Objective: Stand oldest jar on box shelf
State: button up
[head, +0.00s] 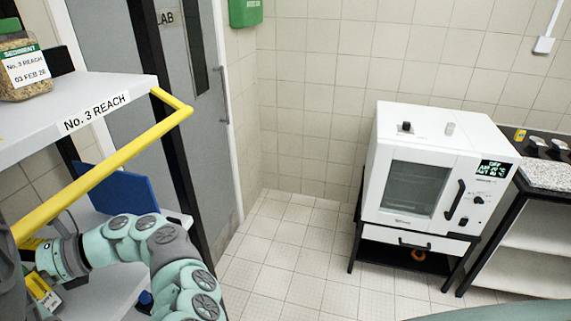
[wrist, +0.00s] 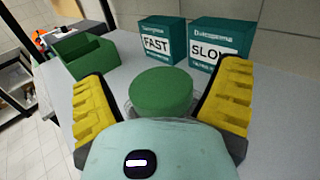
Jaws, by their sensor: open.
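In the wrist view a jar with a round green lid (wrist: 162,90) stands on a grey shelf (wrist: 122,82). Its clear side shows only a little below the lid, and its label is hidden. My gripper (wrist: 165,74) is open, with one yellow finger on each side of this jar; I cannot tell whether either touches it. In the head view another jar (head: 25,68), labelled Sediment, No. 3 Reach, 03 Feb, stands on the upper shelf (head: 105,90). The last part of its date is unclear. My gripper is partly hidden at the lower left there.
Teal boxes marked FAST (wrist: 157,45) and SLOW (wrist: 214,46) stand behind the lidded jar. An open green box (wrist: 92,57) is at its left. A yellow rail (head: 100,170) runs along the upper shelf. A white oven (head: 420,165) stands across clear tiled floor.

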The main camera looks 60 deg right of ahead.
jog(key=shift+d+f+b, duration=0.1)
jog(key=shift+d+b, duration=0.2)
jog(key=shift+b, duration=0.15)
jog(key=b+v, duration=0.7)
jog(key=v, duration=0.4)
jog(key=shift+s+d, duration=0.2)
jog(key=shift+d, duration=0.05)
